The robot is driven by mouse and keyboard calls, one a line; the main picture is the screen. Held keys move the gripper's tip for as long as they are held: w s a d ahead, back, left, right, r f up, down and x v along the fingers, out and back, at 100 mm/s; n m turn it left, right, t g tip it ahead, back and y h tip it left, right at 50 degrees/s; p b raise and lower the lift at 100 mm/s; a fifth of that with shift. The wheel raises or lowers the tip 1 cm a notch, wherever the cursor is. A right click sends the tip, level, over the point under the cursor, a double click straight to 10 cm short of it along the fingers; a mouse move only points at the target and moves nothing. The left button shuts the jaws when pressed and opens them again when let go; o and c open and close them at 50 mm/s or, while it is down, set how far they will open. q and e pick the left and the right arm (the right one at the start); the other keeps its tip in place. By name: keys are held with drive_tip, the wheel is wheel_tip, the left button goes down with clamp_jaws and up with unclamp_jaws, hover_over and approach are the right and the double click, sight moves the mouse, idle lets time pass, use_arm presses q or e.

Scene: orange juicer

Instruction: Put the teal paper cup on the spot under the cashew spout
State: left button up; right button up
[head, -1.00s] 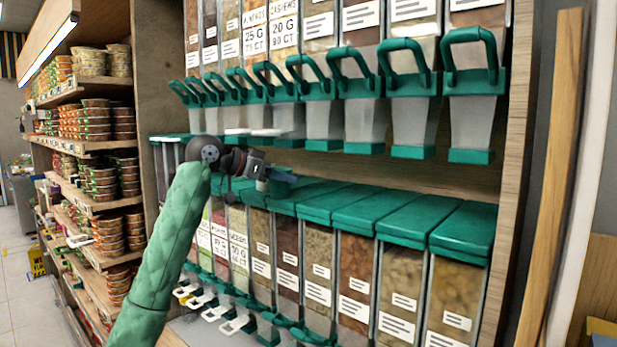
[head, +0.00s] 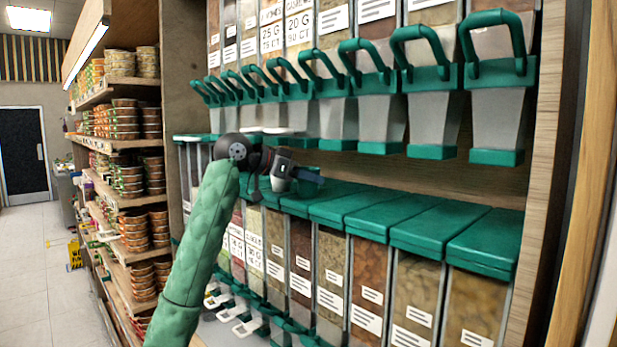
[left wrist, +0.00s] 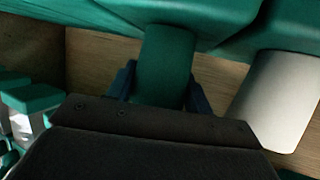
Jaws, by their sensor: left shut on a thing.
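My left gripper (head: 308,178) is in front of the gap between the upper dispensers and the green lids of the lower bins. In the left wrist view its dark blue fingers (left wrist: 158,92) are shut on the sides of the teal paper cup (left wrist: 165,65), a plain teal cylinder. In the head view I cannot make the cup out clearly behind the gripper. The sign that seems to read cashews (head: 300,25) is on an upper dispenser near the middle; its spout is partly hidden by my arm. My right gripper is not in view.
Upper dispensers with green handles and green-tipped spouts (head: 433,150) hang above the green bin lids (head: 430,225). A white cylinder (left wrist: 285,95) stands right of the cup in the left wrist view.

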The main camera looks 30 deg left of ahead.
use_arm(q)
drive_tip(key=o, duration=0.7)
drive_tip(key=shift+w+d+f, duration=0.1)
drive_tip(key=shift+o, duration=1.2)
drive_tip(key=shift+s+a, duration=0.25)
drive_tip(key=shift+r, duration=0.2)
